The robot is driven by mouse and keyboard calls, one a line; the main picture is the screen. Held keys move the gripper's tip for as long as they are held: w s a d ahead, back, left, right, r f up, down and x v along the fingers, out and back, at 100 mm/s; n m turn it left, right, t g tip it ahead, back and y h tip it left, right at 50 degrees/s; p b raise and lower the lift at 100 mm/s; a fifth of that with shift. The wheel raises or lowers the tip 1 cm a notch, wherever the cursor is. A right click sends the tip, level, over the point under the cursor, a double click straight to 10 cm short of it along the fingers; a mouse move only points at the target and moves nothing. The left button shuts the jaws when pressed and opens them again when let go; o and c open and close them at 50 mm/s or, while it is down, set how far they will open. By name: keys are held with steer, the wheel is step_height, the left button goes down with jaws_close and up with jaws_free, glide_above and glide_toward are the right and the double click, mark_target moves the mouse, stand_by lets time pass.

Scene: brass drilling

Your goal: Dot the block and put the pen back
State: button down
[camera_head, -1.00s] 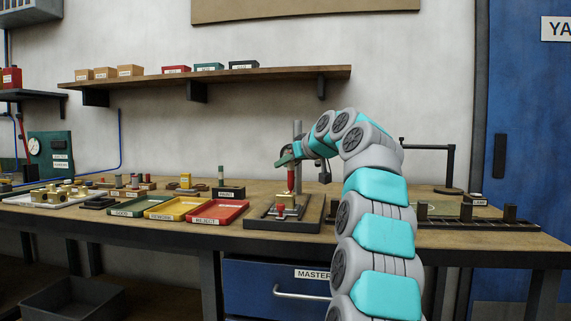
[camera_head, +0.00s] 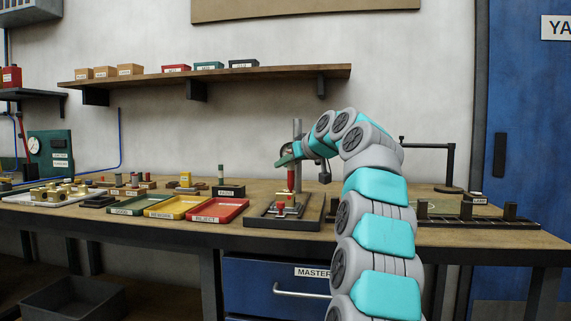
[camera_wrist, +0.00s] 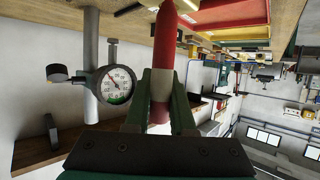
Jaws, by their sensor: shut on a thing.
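My gripper (camera_head: 291,158) is shut on a red pen (camera_head: 291,180), held upright with its lower end down at the brass block (camera_head: 288,198). The block sits on the dark gauge stand (camera_head: 258,217). I cannot tell whether the pen touches the block. In the wrist view my gripper's green fingers (camera_wrist: 160,88) close on the pen's white band, and the red pen body (camera_wrist: 164,50) runs up to the top edge. A holder labelled PAINT (camera_head: 228,192) has a green upright piece in it.
A round dial gauge (camera_wrist: 115,84) on a grey post is close beside my gripper. Green (camera_head: 136,202), yellow (camera_head: 178,203) and red (camera_head: 230,206) trays lie left of the stand. A dark rail fixture (camera_head: 470,219) stands at right. A shelf (camera_head: 215,77) hangs above.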

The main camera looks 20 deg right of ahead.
steer(key=shift+r, duration=0.15)
steer(key=shift+r+p, duration=1.8)
steer(key=shift+r, duration=0.05)
